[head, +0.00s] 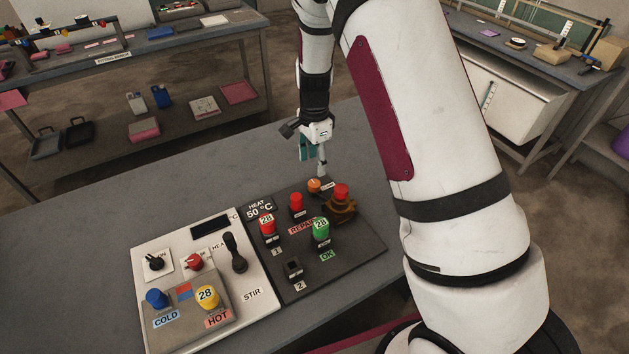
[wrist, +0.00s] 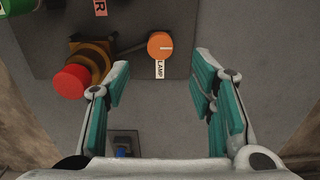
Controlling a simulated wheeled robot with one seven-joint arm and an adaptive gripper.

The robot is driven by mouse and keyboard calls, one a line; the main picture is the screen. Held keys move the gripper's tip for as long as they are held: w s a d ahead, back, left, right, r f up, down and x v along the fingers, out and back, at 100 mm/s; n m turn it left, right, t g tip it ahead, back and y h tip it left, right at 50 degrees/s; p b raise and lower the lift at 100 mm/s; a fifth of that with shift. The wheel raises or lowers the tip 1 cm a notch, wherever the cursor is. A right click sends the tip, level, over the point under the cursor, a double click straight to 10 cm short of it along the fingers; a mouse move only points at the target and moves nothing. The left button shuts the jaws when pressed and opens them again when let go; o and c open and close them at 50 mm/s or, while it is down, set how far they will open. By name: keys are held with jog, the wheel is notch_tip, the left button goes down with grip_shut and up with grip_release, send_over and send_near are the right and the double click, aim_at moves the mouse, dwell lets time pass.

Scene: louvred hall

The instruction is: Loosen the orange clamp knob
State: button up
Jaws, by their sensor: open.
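The orange knob (head: 314,186) sits at the far edge of the dark control panel. In the wrist view the round orange knob (wrist: 160,46) has a pale line on its face, and the label beside it reads "LAMP" as far as I can make out. My gripper (head: 314,168) is above and just behind the knob in the head view. In the wrist view my gripper (wrist: 162,72) is open and empty, its teal-padded fingers spread wide. The knob lies just beyond the fingertips, roughly midway between them, and nothing touches it.
A red mushroom button (wrist: 71,81) on a brass-coloured base stands left of the knob in the wrist view. Red buttons (head: 296,203) and a green button (head: 321,229) crowd the panel. A white panel (head: 216,277) adjoins it. The grey tabletop (head: 190,215) beyond is clear.

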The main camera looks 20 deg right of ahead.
aim_at(314, 183)
jog(key=shift+f+b, duration=1.05)
jog(key=shift+f, duration=3.9)
jog(key=shift+c, duration=0.6)
grip_shut()
